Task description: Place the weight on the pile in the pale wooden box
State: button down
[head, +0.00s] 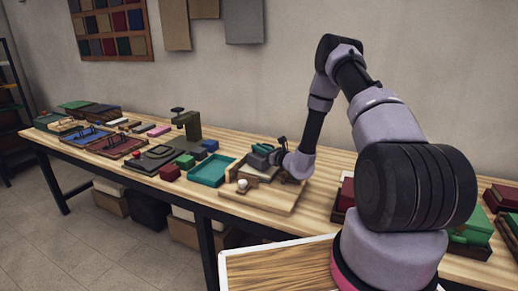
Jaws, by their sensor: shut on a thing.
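My gripper (277,154) is at the end of my bent arm, low over the pale work area near the middle of the bench. I cannot tell whether the weight touches the pile.
A pale board (270,205) lies under the box, with a round white knob (242,185) at its left. A teal tray (209,171) sits to the left. A dark green press (188,124) stands further back. Dark red and green stacks (470,231) lie right.

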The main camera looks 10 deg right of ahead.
jog(key=shift+f, duration=0.45)
jog(key=c, duration=0.8)
grip_release()
jog(key=shift+o, duration=0.2)
jog(key=shift+f, duration=0.15)
jog(key=v, duration=1)
jog(key=s+a+r+n+g+y, duration=0.2)
jog(key=s+a+r+n+g, duration=0.25)
jog(key=r, duration=0.35)
jog(key=s+a+r+n+g+y, duration=0.2)
jog(key=s+a+r+n+g, duration=0.15)
jog(key=s+r+n, duration=0.35)
jog(key=s+a+r+n+g+y, duration=0.2)
jog(key=a+r+n+g, duration=0.25)
jog(key=r, duration=0.45)
jog(key=s+d+r+n+g+h, duration=0.1)
jog(key=s+d+r+n+h, duration=0.15)
jog(key=s, duration=0.35)
jog(key=s+d+r+n+g+h, duration=0.1)
jog(key=s+r+n+h, duration=0.2)
jog(key=s+n+h, duration=0.15)
jog(key=s+d+r+n+t+h, duration=0.2)
jog(key=s+d+r+t+h, duration=0.4)
jog(key=s+d+r, duration=0.1)
jog(key=d+r, duration=0.1)
jog(key=d, duration=0.1)
jog(key=shift+s+d+r+n, duration=0.25)
jog(key=shift+s+d+n, duration=0.05)
jog(key=shift+s, duration=0.05)
